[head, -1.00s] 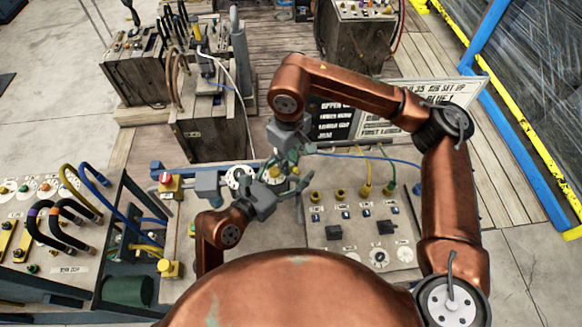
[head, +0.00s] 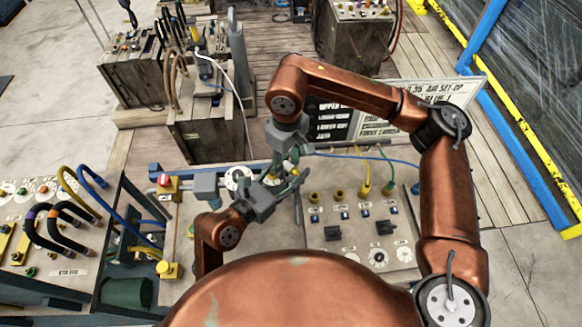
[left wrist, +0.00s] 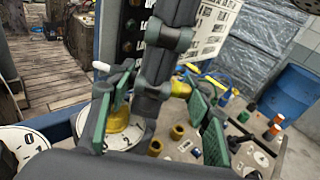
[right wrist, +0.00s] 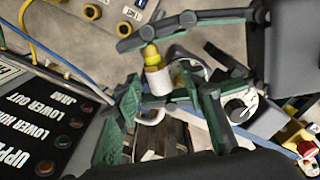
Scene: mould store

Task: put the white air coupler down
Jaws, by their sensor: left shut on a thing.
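The white air coupler (right wrist: 157,82), a short white cylinder with a yellow end, shows in the right wrist view. My left gripper (head: 286,176) is shut on it, with one finger at the yellow end and one at the white end. My right gripper (head: 283,163) comes down from above, close to the left one. Its fingers look spread on either side of the coupler. In the head view the grippers hide most of the coupler.
Below is a bench panel (head: 352,262) with yellow ports (head: 338,194), switches and white dials. A sign board (head: 385,122) stands behind it. A blue hose (head: 375,159) crosses close to the grippers. A hose panel (head: 50,272) stands at the left.

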